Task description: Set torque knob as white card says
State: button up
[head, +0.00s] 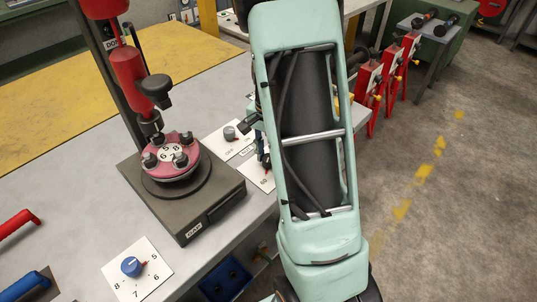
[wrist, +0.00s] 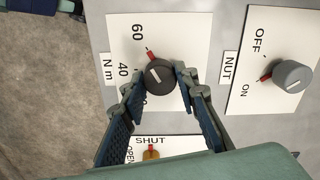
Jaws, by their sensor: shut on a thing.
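The torque knob (wrist: 160,75) is dark and round, on a white plate (wrist: 185,30) marked 60, 40 and N m; a third number is partly hidden. Its red pointer points up and slightly left in the wrist view, toward the 60 side. My gripper (wrist: 160,85) is shut on the knob, one finger on each side. In the head view, part of the torque plate (head: 265,181) shows beside my arm, which hides much of the gripper. I cannot make out a white card giving a torque value.
A grey NUT knob (wrist: 290,75) with ON and OFF stands to the right. A SHUT/OPEN plate (wrist: 180,143) lies below. In the head view, a red flanged spool (head: 172,160) sits on a dark base, and a blue knob (head: 131,266) stands in front.

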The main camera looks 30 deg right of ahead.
dwell(0.3)
jog(key=o, duration=1.1)
jog(key=shift+r, duration=0.1)
notch_tip(320, 180, up, 12)
jog(key=shift+f, duration=0.1)
